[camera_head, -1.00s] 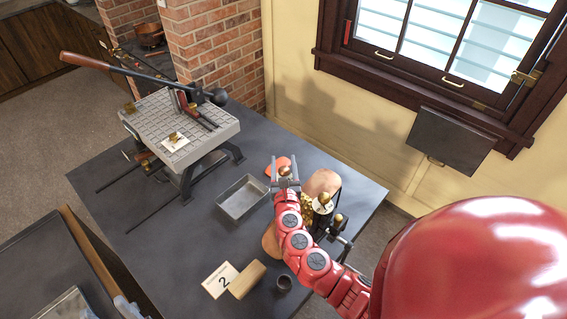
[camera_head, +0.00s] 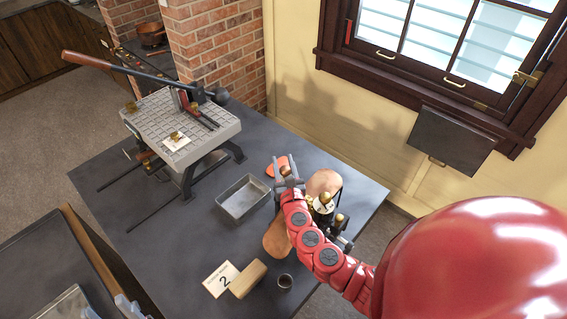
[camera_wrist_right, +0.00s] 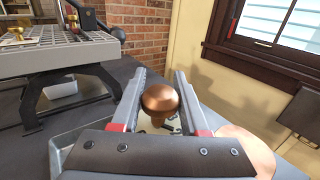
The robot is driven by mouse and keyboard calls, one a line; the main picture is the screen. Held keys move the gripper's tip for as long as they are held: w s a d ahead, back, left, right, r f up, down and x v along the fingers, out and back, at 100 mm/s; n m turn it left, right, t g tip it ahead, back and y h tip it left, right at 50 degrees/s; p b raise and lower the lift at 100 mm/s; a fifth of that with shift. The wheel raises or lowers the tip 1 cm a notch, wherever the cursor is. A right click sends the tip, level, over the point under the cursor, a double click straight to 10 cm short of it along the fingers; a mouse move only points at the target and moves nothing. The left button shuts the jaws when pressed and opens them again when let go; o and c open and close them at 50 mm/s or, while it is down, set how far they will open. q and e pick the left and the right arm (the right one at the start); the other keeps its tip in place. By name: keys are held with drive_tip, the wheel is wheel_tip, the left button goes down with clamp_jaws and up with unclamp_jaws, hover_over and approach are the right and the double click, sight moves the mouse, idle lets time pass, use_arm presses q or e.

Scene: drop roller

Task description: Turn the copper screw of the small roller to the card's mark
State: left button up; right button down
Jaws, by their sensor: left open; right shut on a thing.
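The small roller (camera_head: 322,212) is a dark device with brass knobs and a crank on the right part of the table, partly hidden by my right arm. A rounded copper screw head (camera_wrist_right: 160,99) sits between the fingers of my right gripper (camera_wrist_right: 155,104); in the head view this gripper (camera_head: 287,180) is at the roller's far left side. It is shut on the screw head. What lies below the head is mostly hidden. The card (camera_head: 221,279) with a dark "2" lies at the table's front, next to a wooden block (camera_head: 247,279). My left gripper is not in view.
A metal tray (camera_head: 243,215) stands left of the right gripper. A grey gridded stand (camera_head: 190,115) with a long lever is at the table's far left. A small dark cup (camera_head: 285,282) stands near the block.

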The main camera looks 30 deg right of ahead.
drive_tip(key=shift+r, duration=0.1)
drive_tip(key=shift+c, duration=2.2)
unclamp_jaws()
drive_tip(key=b+v, duration=0.1)
drive_tip(key=v, duration=1.6)
drive_tip(key=shift+s+b, duration=0.15)
drive_tip(key=shift+b, duration=0.25)
drive_tip(key=shift+a, duration=0.1)
